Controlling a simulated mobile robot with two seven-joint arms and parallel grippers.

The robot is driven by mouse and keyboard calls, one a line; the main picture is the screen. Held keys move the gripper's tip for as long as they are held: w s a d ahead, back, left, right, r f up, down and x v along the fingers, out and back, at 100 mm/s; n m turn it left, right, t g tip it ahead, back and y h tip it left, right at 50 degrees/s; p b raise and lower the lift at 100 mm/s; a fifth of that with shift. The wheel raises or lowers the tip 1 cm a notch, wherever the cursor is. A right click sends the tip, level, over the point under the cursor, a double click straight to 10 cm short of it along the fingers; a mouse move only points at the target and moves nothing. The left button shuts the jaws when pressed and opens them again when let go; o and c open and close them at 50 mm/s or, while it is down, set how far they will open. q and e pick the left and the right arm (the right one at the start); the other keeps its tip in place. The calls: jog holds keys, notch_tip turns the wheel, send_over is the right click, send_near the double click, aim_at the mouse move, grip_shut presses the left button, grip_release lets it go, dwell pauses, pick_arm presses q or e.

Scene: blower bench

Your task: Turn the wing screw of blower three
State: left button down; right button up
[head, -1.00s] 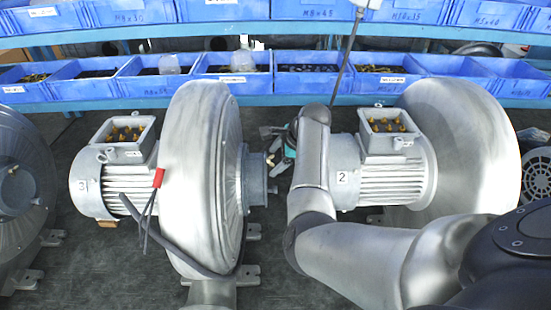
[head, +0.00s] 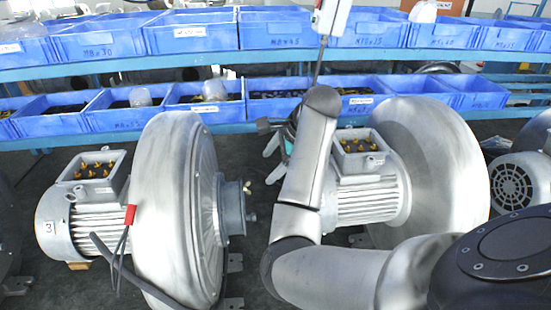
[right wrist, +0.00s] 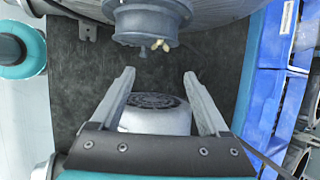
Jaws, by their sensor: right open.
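Blower three (head: 180,200), marked 3 on its motor, stands at the left in the head view. Its round outlet flange (head: 232,208) faces right, with the small brass-coloured wing screw (head: 249,187) on it. In the right wrist view the flange (right wrist: 145,22) is at the top, and the wing screw (right wrist: 160,45) shows at its lower edge. My right gripper (right wrist: 159,72) is open, its two fingers apart and pointing towards the flange. The wing screw lies beyond the fingertips, not between them. In the head view this gripper (head: 276,160) is partly hidden by my forearm. My left gripper is out of view.
Another blower (head: 430,150) stands to the right, partly behind my right arm. Blue bins (head: 190,35) line the shelves at the back. A black cable (head: 110,255) with a red tag hangs by blower three. A pale round thing (right wrist: 155,120) shows between my fingers.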

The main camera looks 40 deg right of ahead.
jog(key=shift+v, duration=1.05)
